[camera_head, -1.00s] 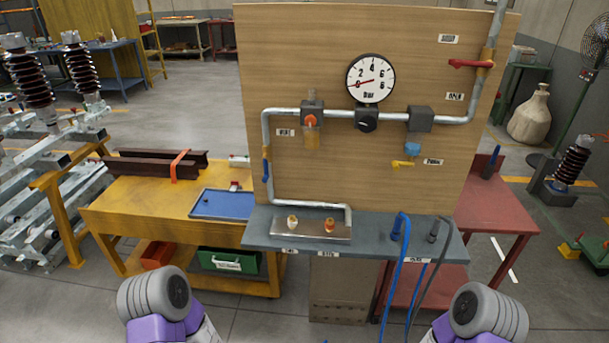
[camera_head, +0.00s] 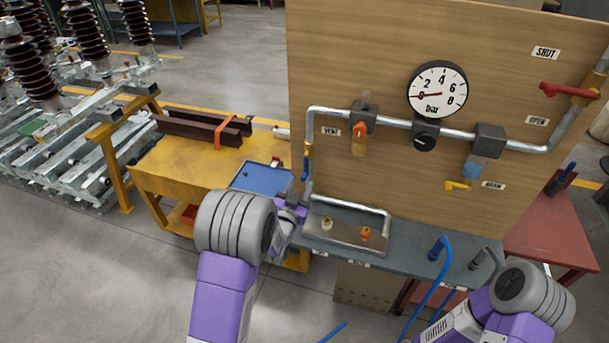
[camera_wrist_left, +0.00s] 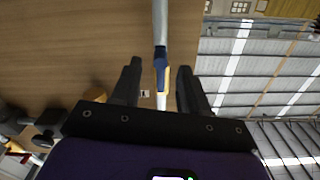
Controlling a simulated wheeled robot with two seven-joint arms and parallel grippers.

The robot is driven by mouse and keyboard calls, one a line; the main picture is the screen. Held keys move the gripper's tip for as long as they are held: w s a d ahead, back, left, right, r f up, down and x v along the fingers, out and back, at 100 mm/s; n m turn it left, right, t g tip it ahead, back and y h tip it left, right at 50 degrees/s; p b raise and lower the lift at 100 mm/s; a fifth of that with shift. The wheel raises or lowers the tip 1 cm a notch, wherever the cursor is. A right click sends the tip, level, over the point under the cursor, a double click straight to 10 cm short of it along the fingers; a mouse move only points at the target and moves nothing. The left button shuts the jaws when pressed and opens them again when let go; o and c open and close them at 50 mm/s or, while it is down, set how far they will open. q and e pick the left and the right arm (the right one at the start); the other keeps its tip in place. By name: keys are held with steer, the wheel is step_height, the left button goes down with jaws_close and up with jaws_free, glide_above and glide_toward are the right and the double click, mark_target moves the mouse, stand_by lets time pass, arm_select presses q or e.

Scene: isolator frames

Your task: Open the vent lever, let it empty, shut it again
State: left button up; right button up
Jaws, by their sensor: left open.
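The vent lever (camera_head: 306,168) is a blue handle on the brass valve of the left vertical pipe, near the VENT label (camera_head: 331,131). It points down along the pipe. My left gripper (camera_head: 298,200) is just below it, partly hidden by my own wrist. In the left wrist view, the open black fingers (camera_wrist_left: 158,85) stand either side of the blue lever (camera_wrist_left: 161,56), with gaps on both sides. How deep it sits between them I cannot tell. The gauge (camera_head: 438,90) has its red needle near the low end.
A red lever (camera_head: 568,91) sits on the right pipe between SHUT and OPEN labels. A yellow drain handle (camera_head: 457,185) is lower right. Below are a grey shelf (camera_head: 400,255) with two small fittings and blue hoses (camera_head: 436,280). A yellow bench (camera_head: 165,175) stands left.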

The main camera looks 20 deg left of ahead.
mark_target(304, 176)
arm_select(q)
steer(key=shift+w+f, duration=0.1)
steer(key=shift+w, duration=2.05)
jaws_close()
steer(key=shift+d, duration=0.1)
